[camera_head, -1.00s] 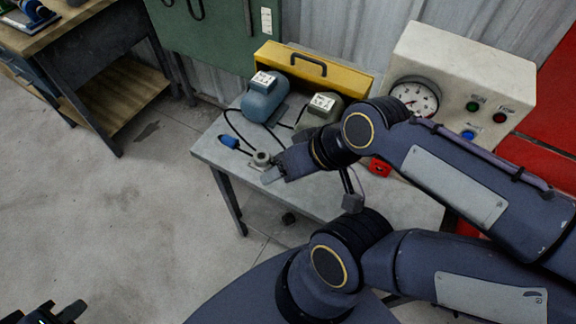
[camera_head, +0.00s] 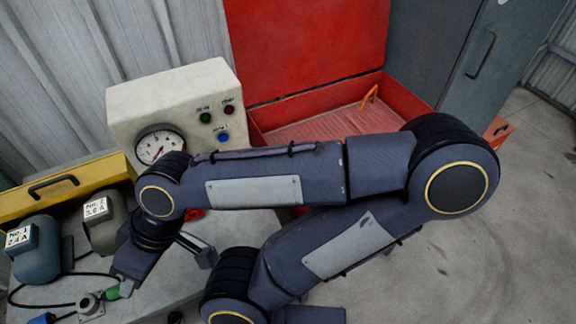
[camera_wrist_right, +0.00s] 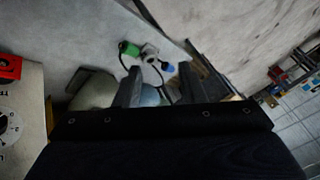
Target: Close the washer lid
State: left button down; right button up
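The red washer (camera_head: 345,125) stands behind and right of the bench, with a ribbed red basin and an orange piece in it. Its red lid (camera_head: 305,45) stands raised at the back, so the washer is open. My right arm crosses in front of the basin and hides part of it. My right gripper (camera_head: 122,284) is over the bench, well left of the washer, beside a green plug. In the right wrist view its two fingers (camera_wrist_right: 160,67) are apart with nothing held; the green plug (camera_wrist_right: 129,48) lies beyond one fingertip. My left gripper is out of view.
A yellow case (camera_head: 100,180), two small motors and cables crowd the bench's left. A grey cabinet (camera_head: 490,60) stands right of the lid. Floor at the right is clear.

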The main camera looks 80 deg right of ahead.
aim_at(280, 48)
jog(key=z, duration=3.55)
